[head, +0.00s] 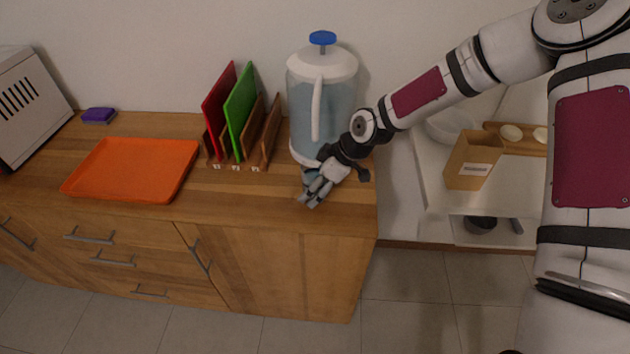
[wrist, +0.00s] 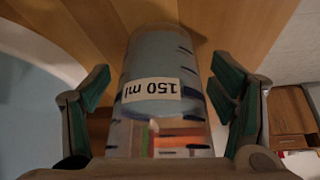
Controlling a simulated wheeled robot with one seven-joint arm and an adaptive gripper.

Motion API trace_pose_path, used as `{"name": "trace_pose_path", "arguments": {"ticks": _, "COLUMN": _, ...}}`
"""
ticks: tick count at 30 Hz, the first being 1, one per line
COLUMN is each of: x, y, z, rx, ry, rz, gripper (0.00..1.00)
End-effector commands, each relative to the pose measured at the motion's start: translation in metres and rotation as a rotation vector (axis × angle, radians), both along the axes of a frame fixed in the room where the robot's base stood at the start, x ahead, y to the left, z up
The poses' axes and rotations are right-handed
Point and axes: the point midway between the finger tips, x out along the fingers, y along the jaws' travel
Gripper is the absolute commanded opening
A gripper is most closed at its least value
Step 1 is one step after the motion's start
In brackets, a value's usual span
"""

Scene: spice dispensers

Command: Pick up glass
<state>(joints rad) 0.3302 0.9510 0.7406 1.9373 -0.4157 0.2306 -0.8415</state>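The glass (wrist: 160,65) is a clear, bluish cylinder with a white "150 ml" label and dark measuring marks. In the wrist view it stands between the two fingers of my gripper (wrist: 165,95). The fingers are open on either side of it, and narrow gaps show between the pads and the glass. In the head view my gripper (head: 314,192) is low over the counter's right end, in front of the dispenser. There the glass is mostly hidden by the gripper, and I cannot make it out clearly.
A large dispenser (head: 343,105) with a blue knob stands right behind my gripper. Red (head: 217,105) and green (head: 240,108) boards stand in a rack to its left. An orange tray (head: 135,168) lies farther left. The counter's front edge is close.

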Motion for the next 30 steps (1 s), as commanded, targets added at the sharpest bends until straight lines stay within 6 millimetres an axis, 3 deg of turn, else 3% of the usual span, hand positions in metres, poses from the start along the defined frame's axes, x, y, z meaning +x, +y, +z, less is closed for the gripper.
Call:
{"name": "trace_pose_path", "arguments": {"ticks": 1, "x": 0.0, "y": 0.0, "z": 0.0, "rx": 0.0, "ry": 0.0, "rz": 0.0, "gripper": 0.69}}
{"name": "trace_pose_path", "arguments": {"ticks": 8, "x": 0.0, "y": 0.0, "z": 0.0, "rx": 0.0, "ry": 0.0, "rz": 0.0, "gripper": 0.17}}
{"name": "trace_pose_path", "arguments": {"ticks": 11, "x": 0.0, "y": 0.0, "z": 0.0, "rx": 0.0, "ry": 0.001, "rz": 0.0, "gripper": 0.14}}
{"name": "trace_pose_path", "arguments": {"ticks": 12, "x": 0.0, "y": 0.0, "z": 0.001, "rx": 0.001, "ry": 0.0, "rz": 0.0, "gripper": 0.08}}
{"name": "trace_pose_path", "arguments": {"ticks": 30, "x": 0.001, "y": 0.0, "z": 0.013, "rx": 0.001, "ry": -0.003, "rz": -0.001, "gripper": 0.08}}
